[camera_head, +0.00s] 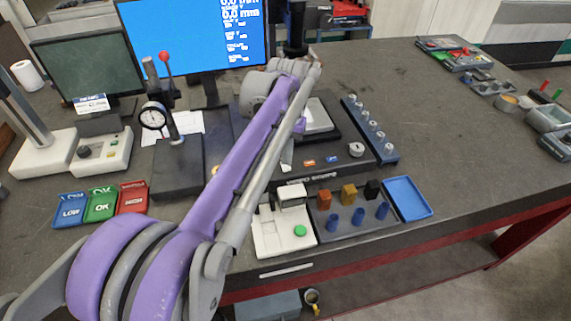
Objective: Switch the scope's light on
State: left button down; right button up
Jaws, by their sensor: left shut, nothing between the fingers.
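The scope is a dark base (338,150) right of centre, with a pale stage (318,118) and a dark column (296,32) behind it. On its front part are an orange switch (309,163), a blue switch (332,159) and a round grey knob (356,149). I cannot tell whether a light is lit. My left arm crosses the view and hides the scope's left part. My left gripper (286,160) is shut and empty, pointing down above the scope base, left of the orange switch. I cannot tell whether it touches. My right gripper is out of view.
A blue screen (190,38) stands behind. A dial gauge stand (178,165) and LOW, OK and HIGH trays (101,204) are at left. A white box with a green button (283,240), a block rack (349,225) and a blue tray (408,198) lie in front.

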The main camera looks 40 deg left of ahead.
aim_at(287, 168)
pick_arm(q)
jog(key=shift+f+b, duration=0.45)
jog(key=shift+f, duration=0.5)
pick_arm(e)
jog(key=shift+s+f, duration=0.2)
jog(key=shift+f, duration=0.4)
pick_arm(q)
jog(key=shift+r, duration=0.1)
jog(key=shift+r+p, duration=2.1)
jog(key=shift+r, duration=1.4)
jog(key=shift+f, duration=0.1)
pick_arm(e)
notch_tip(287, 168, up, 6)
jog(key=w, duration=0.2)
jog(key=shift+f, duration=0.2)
